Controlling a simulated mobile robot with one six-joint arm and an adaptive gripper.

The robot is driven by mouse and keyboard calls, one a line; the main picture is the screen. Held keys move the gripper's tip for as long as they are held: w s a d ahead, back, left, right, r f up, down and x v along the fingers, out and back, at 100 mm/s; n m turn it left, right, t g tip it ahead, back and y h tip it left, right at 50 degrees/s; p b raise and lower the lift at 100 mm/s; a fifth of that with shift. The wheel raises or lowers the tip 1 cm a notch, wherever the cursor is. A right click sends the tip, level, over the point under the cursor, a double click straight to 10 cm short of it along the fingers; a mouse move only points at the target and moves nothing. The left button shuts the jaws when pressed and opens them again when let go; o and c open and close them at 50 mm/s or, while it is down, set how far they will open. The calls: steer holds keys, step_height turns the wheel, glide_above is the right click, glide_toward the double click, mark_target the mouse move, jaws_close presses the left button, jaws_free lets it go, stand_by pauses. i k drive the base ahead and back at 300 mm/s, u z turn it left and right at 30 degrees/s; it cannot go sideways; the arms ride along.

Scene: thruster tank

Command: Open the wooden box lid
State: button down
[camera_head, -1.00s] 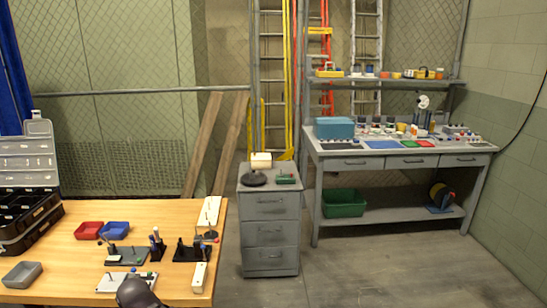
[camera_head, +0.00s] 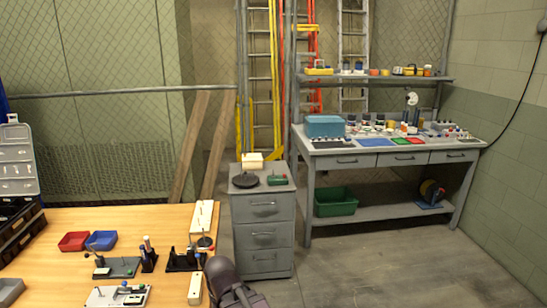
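A small pale box (camera_head: 251,160), which looks like the wooden box, sits at the back of the top of a grey drawer cabinet (camera_head: 263,207). It is small in the view, and I cannot make out its lid edge or whether the lid is shut. A dark rounded part of my own arm shows at the bottom centre, in front of the cabinet and beside the wooden table's right edge. My gripper's fingers do not show.
A black round disc (camera_head: 245,180) and a green item (camera_head: 277,180) lie in front of the box. A wooden table (camera_head: 60,220) with small parts and bins fills the lower left. A grey workbench (camera_head: 390,158) stands right. Floor at lower right is clear.

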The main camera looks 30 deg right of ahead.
mark_target(245, 156)
steer(key=z, duration=0.65)
steer(key=k, duration=0.95)
steer(key=u, duration=0.1)
steer(key=i, duration=0.75)
steer(key=z, duration=0.05)
